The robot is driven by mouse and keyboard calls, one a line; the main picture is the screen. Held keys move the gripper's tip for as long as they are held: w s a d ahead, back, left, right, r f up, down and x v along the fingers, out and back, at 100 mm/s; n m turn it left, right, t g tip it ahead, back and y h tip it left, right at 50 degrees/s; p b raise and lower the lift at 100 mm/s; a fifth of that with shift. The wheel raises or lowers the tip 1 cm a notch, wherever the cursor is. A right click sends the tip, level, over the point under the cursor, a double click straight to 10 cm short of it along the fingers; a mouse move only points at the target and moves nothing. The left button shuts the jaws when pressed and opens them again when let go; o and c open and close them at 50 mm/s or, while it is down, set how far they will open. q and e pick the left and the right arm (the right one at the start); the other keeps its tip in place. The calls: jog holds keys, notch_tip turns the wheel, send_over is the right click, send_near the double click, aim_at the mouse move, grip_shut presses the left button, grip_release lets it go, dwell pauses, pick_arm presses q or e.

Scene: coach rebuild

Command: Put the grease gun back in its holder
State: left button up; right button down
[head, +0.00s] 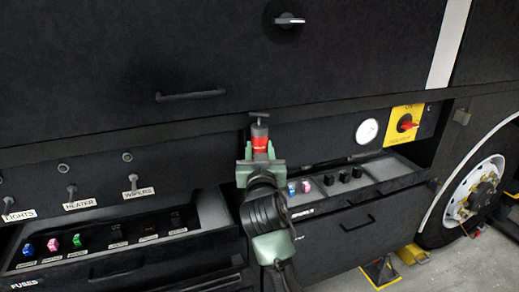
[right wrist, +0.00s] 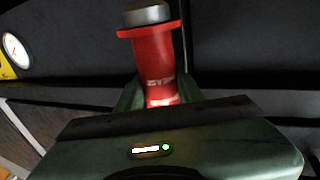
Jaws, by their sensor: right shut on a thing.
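The grease gun (head: 260,139) is a red cylinder with a grey cap and a dark T-shaped handle on top. It stands about upright in front of the black vehicle panel in the head view. My right gripper (head: 260,157) is shut on its lower part. In the right wrist view the red body of the grease gun (right wrist: 156,65), with a flange and a grey cap, rises between the green fingers of my right gripper (right wrist: 155,98). Its lower end is hidden by the gripper. I cannot make out the holder. My left gripper is not in view.
A fuse tray (head: 108,256) with coloured fuses is at lower left. A spares tray (head: 392,173) is right of my gripper. Labelled switches (head: 133,183) line the left. A gauge (head: 367,131) and a yellow-plated red switch (head: 406,124) are at right. A wheel (head: 478,186) stands far right.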

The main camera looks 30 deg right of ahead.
jog(key=shift+f+b, duration=1.05)
jog(key=shift+f, duration=0.4)
dwell(1.5)
jog(key=c, duration=0.8)
grip_release()
jog(key=shift+c, duration=0.2)
jog(key=shift+f, duration=0.2)
